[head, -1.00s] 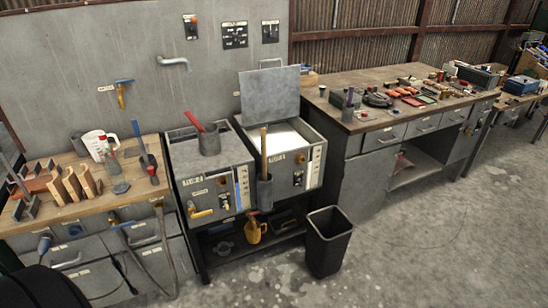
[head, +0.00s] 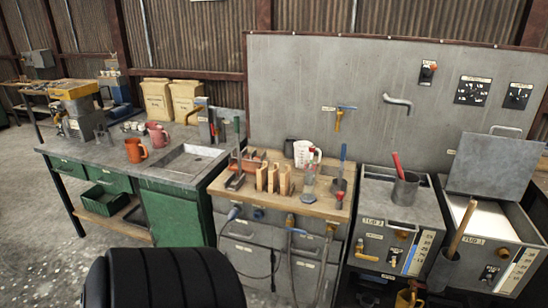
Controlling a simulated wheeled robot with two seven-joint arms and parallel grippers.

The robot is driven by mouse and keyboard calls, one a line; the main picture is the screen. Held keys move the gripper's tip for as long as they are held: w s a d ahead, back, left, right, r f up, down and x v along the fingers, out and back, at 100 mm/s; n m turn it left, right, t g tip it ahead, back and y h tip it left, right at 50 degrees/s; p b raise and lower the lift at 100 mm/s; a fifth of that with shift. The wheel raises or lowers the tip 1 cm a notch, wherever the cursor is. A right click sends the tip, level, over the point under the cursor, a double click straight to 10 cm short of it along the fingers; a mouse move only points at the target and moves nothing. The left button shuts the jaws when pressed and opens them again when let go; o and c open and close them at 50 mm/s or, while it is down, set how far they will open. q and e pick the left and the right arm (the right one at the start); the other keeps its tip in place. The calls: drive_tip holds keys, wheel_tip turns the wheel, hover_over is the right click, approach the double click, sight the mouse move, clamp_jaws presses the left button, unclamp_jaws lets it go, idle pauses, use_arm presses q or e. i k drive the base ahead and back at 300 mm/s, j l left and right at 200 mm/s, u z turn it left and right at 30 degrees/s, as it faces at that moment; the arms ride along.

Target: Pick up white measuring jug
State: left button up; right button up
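The white measuring jug (head: 304,153) stands upright in the head view on the wooden top of the middle bench (head: 285,206), toward its back edge. It has red markings on its front. A dark grey cup (head: 289,148) is just left of it. Wooden blocks (head: 273,179) and a slim grey-clear vessel (head: 309,181) stand in front of it. Neither of my grippers shows in the view.
A grey wall panel with a tap (head: 397,103) rises behind the bench. Two grey tub units (head: 398,226) stand to the right. A green bench (head: 175,205) with a sink, orange jug (head: 136,150) and pink jug (head: 158,136) is to the left. Concrete floor is open at the left front.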

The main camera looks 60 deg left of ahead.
sight(300, 148)
drive_tip(key=u, duration=1.8)
